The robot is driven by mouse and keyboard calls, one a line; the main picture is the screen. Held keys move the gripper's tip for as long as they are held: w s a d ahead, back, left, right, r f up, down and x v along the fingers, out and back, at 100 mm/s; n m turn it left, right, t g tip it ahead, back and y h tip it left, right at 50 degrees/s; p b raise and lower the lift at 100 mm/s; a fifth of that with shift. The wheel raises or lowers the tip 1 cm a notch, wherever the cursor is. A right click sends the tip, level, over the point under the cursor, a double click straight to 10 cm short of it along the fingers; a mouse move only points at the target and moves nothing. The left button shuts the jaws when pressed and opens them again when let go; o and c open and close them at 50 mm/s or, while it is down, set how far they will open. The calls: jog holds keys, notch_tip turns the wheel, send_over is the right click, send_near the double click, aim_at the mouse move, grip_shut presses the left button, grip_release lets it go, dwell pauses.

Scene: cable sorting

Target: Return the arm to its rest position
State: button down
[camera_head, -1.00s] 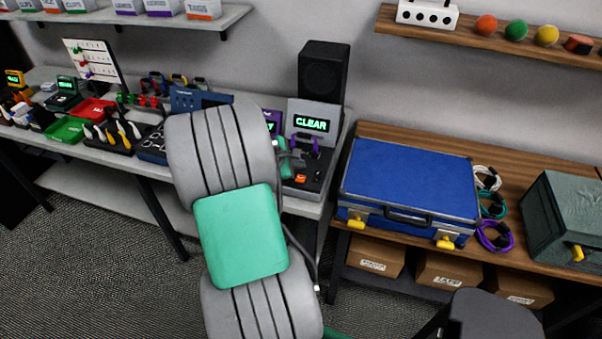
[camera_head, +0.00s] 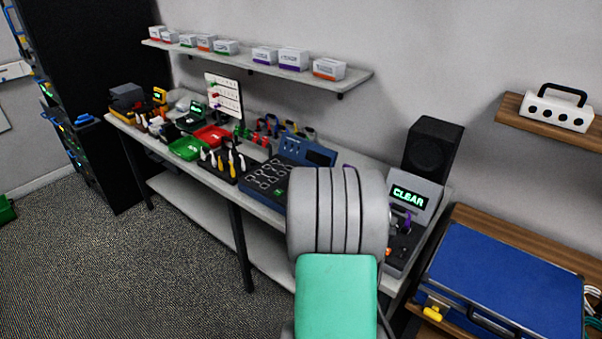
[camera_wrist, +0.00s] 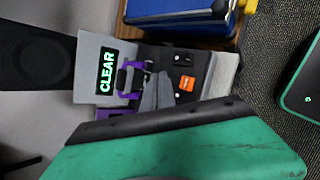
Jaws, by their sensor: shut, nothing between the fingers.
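My arm rises in the front of the head view, with a grey ribbed link and a green cover, and hides my gripper there. In the wrist view my gripper (camera_wrist: 156,92) shows as two grey fingers close together beyond a green body with a black edge. The fingers are shut with nothing between them. They appear in front of the tester (camera_wrist: 198,75), a grey unit with a green "CLEAR" display that also stands on the grey bench in the head view (camera_head: 420,196). A purple cable (camera_wrist: 127,78) lies at the tester. I cannot tell the fingers' exact height above it.
A blue case (camera_head: 505,275) sits on the wooden bench at right. A black speaker (camera_head: 433,145) stands behind the tester. Red (camera_head: 211,136) and green trays (camera_head: 188,149) and tools crowd the grey bench. A shelf (camera_head: 255,66) with boxes hangs above.

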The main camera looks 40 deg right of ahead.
jog(key=shift+s+a+f+m, duration=0.1)
jog(key=shift+m, duration=0.8)
jog(key=s+a+f+m+y, duration=0.1)
jog(key=a+f+m+y, duration=0.25)
jog(key=a+m, duration=0.35)
jog(key=s+a+f+m+y, duration=0.1)
jog(key=a+f+m+y, duration=0.3)
jog(key=a, duration=0.4)
jog(key=w+a+r+n+t, duration=0.2)
jog(key=w+a+r, duration=0.2)
jog(key=a, duration=0.6)
jog(key=w+a+r+n+t+y, duration=0.1)
jog(key=w+a+r, duration=0.3)
jog(key=a+r, duration=0.4)
jog(key=w+a+r+n+t, duration=0.4)
jog(key=a+r, duration=0.2)
jog(key=a, duration=0.8)
jog(key=shift+w+a+r+b, duration=0.25)
jog(key=shift+w+r+b, duration=0.05)
jog(key=shift+w+b, duration=0.05)
jog(key=shift+d, duration=0.1)
